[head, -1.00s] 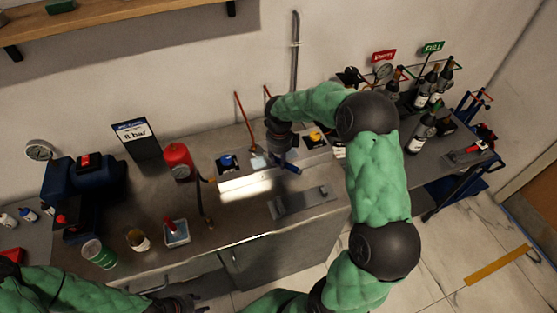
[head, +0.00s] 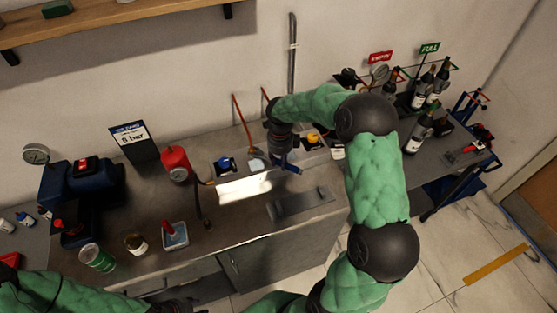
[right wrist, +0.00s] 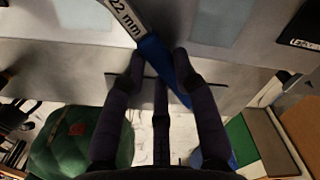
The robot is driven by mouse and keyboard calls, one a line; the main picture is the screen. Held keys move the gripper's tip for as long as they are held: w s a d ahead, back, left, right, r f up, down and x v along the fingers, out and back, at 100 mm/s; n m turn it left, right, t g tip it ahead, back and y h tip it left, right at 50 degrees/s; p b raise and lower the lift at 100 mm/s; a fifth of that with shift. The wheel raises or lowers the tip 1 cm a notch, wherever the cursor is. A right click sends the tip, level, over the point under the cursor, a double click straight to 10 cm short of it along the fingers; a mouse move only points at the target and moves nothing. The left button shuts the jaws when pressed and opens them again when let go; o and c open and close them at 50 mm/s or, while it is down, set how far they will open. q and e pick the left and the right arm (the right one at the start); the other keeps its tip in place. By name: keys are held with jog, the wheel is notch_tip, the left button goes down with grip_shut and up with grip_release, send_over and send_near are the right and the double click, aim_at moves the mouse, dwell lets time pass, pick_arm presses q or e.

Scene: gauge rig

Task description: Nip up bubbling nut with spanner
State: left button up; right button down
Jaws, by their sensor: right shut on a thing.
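My right gripper (head: 279,150) is over the gauge rig on the bench and shut on a spanner. The spanner's blue handle (right wrist: 160,58) lies between the fingers in the right wrist view (right wrist: 158,66), with a pale "22 mm" label towards the upper left. A short blue length of it shows below the gripper in the head view (head: 291,168). The spanner's working end and the bubbling nut cannot be made out. My left gripper (head: 178,304) is at the bottom edge, partly cut off, its fingers unclear.
The rig has a bright panel (head: 243,188), a blue knob (head: 225,164) and a yellow knob (head: 313,138). A red cylinder (head: 175,163) and a sign (head: 132,143) stand left. A red-handled brush pot (head: 174,235) and a green can (head: 97,257) are near the front edge. Bottles (head: 420,132) stand right.

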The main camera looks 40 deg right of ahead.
aim_at(291, 168)
jog(key=shift+s+d, duration=0.3)
jog(key=shift+s, duration=0.35)
jog(key=shift+s+d, duration=0.3)
jog(key=shift+s, duration=0.4)
jog(key=shift+s+d, duration=0.3)
jog(key=shift+s, duration=0.35)
jog(key=shift+r, duration=0.1)
jog(key=shift+r+p, duration=1)
jog(key=shift+r, duration=1.2)
